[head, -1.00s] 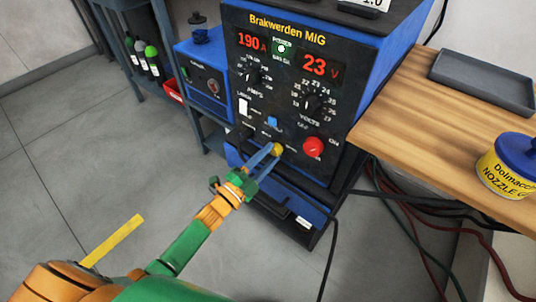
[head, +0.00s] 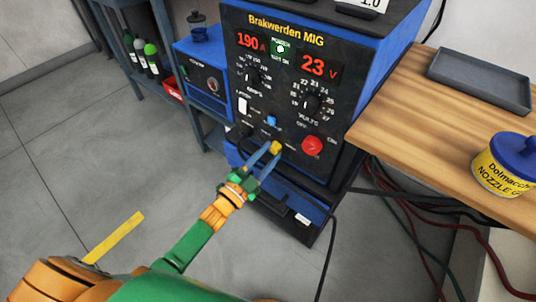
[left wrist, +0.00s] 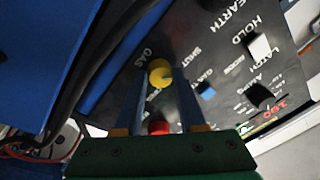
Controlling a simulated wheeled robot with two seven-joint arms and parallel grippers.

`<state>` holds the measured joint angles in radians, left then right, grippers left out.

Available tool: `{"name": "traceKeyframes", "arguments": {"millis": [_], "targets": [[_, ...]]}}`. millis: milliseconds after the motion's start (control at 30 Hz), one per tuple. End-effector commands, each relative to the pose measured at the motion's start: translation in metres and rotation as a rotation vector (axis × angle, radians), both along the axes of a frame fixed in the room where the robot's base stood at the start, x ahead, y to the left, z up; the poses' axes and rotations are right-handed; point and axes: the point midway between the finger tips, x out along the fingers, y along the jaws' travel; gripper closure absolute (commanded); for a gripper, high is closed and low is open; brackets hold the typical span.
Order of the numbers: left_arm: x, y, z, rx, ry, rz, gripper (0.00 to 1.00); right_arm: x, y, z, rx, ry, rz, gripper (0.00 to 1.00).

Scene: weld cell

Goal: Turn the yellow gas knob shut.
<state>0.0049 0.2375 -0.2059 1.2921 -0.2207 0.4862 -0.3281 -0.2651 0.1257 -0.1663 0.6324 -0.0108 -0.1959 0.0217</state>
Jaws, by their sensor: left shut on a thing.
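The yellow gas knob (head: 277,147) sits low on the black front panel of the blue Brakwerden MIG welder (head: 250,105). My left gripper (head: 271,151) reaches it from the lower left and is shut on it, one blue finger on each side. In the left wrist view the yellow knob (left wrist: 160,72) shows between the fingers, beside the word GAS, with a short dark mark on its face. The fingers hide parts of the panel around it. My right gripper is not in view.
A red knob (head: 312,146) is right of the gas knob, and a small blue switch (head: 271,121) is above it. A wooden bench (head: 425,125) with a grey tray (head: 480,80) and a yellow tin (head: 505,170) stands at right. Cables hang below; floor at left is clear.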

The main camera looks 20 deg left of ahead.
Motion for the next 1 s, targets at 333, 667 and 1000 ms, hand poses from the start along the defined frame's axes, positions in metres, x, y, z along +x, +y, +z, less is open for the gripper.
{"name": "traceKeyframes", "arguments": {"millis": [333,667,1000], "targets": [[0.0,0.0,0.0,0.0,0.002,0.0,0.3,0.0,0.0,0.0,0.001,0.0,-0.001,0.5],[-0.01,0.004,-0.001,0.001,0.003,0.001,0.3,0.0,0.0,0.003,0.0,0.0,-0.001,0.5],[-0.065,0.024,-0.009,0.001,0.002,0.001,0.3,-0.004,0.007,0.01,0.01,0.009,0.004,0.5]]}}
